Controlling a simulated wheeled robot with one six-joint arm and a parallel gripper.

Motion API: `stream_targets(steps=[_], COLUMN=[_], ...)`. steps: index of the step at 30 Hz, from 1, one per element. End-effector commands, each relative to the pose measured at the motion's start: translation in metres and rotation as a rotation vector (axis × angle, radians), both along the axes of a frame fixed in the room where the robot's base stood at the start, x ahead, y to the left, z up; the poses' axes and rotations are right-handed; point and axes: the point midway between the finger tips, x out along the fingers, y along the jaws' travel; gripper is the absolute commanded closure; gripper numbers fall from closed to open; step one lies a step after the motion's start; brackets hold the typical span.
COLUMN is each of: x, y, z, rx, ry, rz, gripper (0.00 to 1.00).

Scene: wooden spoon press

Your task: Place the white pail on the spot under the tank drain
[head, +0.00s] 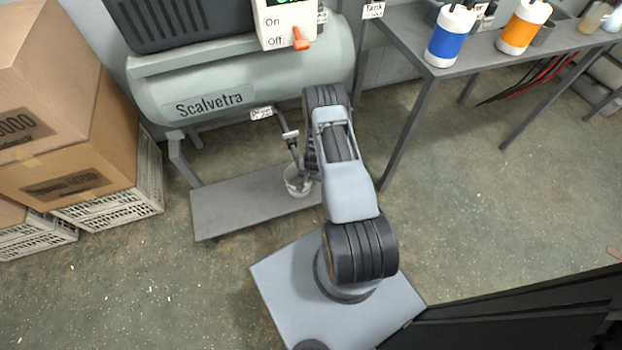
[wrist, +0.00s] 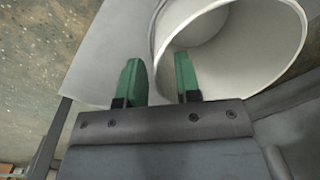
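The white pail (head: 298,188) stands on the grey lower shelf (head: 235,208) under the tank (head: 240,80), partly hidden by my arm. In the wrist view the pail (wrist: 285,50) is large at the right, with its open mouth facing the camera. My gripper (wrist: 158,78) has two green fingers spread apart. The left finger is outside the pail and the right finger overlaps its mouth, with the pail's near wall between them. Gaps show beside the wall. A small drain tag (head: 261,113) hangs below the tank. The spot under the drain cannot be made out.
Stacked cardboard boxes (head: 70,150) on white crates stand at the left. A grey table (head: 470,62) with a blue bottle (head: 450,38) and an orange one (head: 523,28) is at the right. An On/Off switch (head: 301,40) is above the tank.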

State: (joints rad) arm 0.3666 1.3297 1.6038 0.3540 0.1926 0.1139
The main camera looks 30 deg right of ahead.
Motion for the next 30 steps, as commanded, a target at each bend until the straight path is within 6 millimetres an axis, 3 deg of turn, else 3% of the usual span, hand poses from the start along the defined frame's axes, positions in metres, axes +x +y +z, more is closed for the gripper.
stream_targets(steps=[12,23,26,30], x=[-0.003,-0.003,0.005,0.019], y=[-0.005,-0.005,0.0,0.018], z=[0.08,0.123,0.15,0.221], rx=[-0.002,-0.001,-0.004,-0.011], ry=[-0.003,-0.005,-0.02,-0.057], rz=[0.0,0.008,0.044,0.15], gripper=[0.69,0.69,0.69,0.69])
